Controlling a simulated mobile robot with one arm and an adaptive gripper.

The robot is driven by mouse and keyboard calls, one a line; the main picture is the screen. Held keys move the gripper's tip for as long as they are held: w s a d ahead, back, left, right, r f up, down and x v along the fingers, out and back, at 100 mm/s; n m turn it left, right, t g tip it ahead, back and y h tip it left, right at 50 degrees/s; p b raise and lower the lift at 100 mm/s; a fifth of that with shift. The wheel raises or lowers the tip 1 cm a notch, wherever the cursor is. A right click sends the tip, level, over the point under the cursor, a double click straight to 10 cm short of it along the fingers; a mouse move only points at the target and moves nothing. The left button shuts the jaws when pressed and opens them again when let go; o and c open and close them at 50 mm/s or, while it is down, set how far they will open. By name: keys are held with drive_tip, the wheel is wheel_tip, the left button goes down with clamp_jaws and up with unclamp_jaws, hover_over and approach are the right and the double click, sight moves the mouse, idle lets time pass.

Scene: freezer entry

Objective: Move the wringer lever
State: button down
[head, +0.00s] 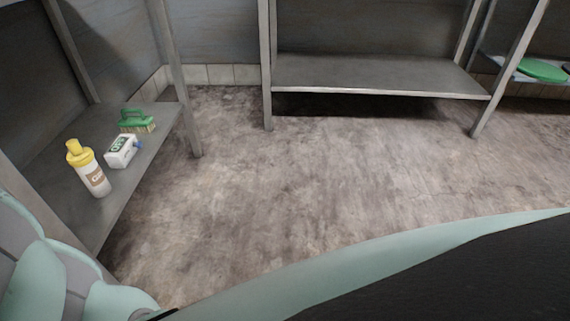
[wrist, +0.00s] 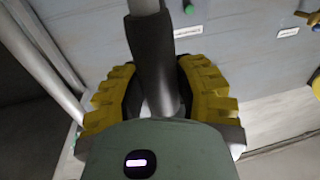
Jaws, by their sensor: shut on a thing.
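In the wrist view, a black sleeve-like grip on a grey bar, which looks like the wringer lever (wrist: 151,52), runs down from the top edge between the fingers. My gripper (wrist: 160,88) has yellow ridged pads on both sides of the grip and is shut on it. The lower end of the lever is hidden behind the gripper's green-grey body. The wringer itself cannot be made out. Neither the lever nor my gripper shows in the head view.
In the head view, a left shelf (head: 160,171) holds a yellow-capped bottle (head: 88,170), a white container (head: 120,151) and a green brush (head: 136,121). A metal shelf (head: 370,75) stands at the back. A green round item (head: 543,69) lies far right. The middle floor is clear.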

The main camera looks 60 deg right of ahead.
drive_tip(key=b, duration=0.1)
drive_tip(key=s+b, duration=0.1)
drive_tip(key=shift+s+d+f+y+b, duration=0.25)
drive_tip(key=shift+d+f+y+b, duration=0.1)
drive_tip(key=shift+y, duration=0.05)
drive_tip(key=s+d+f+t+y+b, duration=0.1)
drive_tip(key=s+d+t+y+b, duration=0.1)
drive_tip(key=s, duration=0.3)
drive_tip(key=s+d+f+n+t+y+b, duration=0.1)
drive_tip(key=s+d+f+t+y+b, duration=0.1)
drive_tip(key=s+d+b, duration=0.1)
drive_tip(key=shift+s+d+f+n+t, duration=0.25)
drive_tip(key=shift+s+d, duration=0.4)
drive_tip(key=shift+s, duration=0.35)
drive_tip(key=c, duration=0.6)
unclamp_jaws()
drive_tip(key=shift+c, duration=0.2)
drive_tip(key=v, duration=1.2)
